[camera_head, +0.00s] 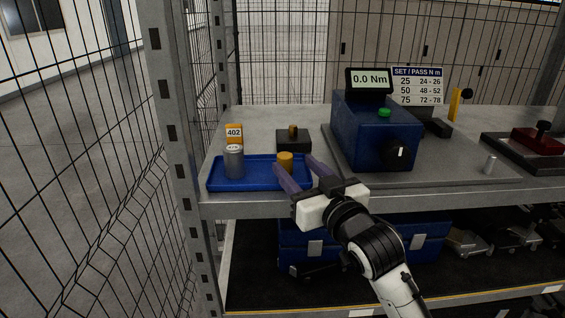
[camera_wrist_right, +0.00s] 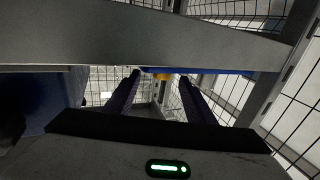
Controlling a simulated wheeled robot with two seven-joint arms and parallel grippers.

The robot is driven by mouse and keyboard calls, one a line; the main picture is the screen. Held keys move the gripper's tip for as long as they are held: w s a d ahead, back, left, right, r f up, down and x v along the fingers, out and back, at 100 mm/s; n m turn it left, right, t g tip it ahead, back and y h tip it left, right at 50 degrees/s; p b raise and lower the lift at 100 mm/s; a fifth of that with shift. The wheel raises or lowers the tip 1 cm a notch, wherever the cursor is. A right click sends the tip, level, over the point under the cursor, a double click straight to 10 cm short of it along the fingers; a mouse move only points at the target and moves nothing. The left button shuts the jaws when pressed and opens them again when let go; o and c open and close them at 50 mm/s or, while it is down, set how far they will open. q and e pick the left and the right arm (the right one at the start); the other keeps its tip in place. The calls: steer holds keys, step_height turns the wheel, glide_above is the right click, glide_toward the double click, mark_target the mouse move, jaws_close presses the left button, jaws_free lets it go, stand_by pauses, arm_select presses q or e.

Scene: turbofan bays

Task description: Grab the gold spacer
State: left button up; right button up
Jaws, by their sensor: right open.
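The gold spacer (camera_head: 285,161), a short gold cylinder, stands at the right part of a blue tray (camera_head: 232,185) on the bench shelf. In the right wrist view the spacer (camera_wrist_right: 162,76) shows small, beyond and between the fingertips, partly hidden by the tray edge. My right gripper (camera_head: 293,164) is open, its two purple fingers pointing at the spacer from the front right. In the head view the fingertips lie to either side of the spacer; I cannot tell whether they touch it. My left gripper is not in view.
A grey cylinder (camera_head: 234,162) stands in the tray's left part, before an orange 402 tag (camera_head: 234,131). A black block with a brass pin (camera_head: 293,140) sits behind. A blue torque tester (camera_head: 372,130) stands right. A metal post (camera_head: 178,130) rises at left.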

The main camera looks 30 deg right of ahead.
mark_target(288, 159)
steer(key=w, duration=0.5)
steer(key=shift+w+d+r, duration=0.1)
steer(key=shift+w+d, duration=0.2)
steer(key=shift+w, duration=0.05)
steer(key=shift+c, duration=0.5)
steer(key=c, duration=1.1)
jaws_close()
steer(key=shift+r, duration=0.1)
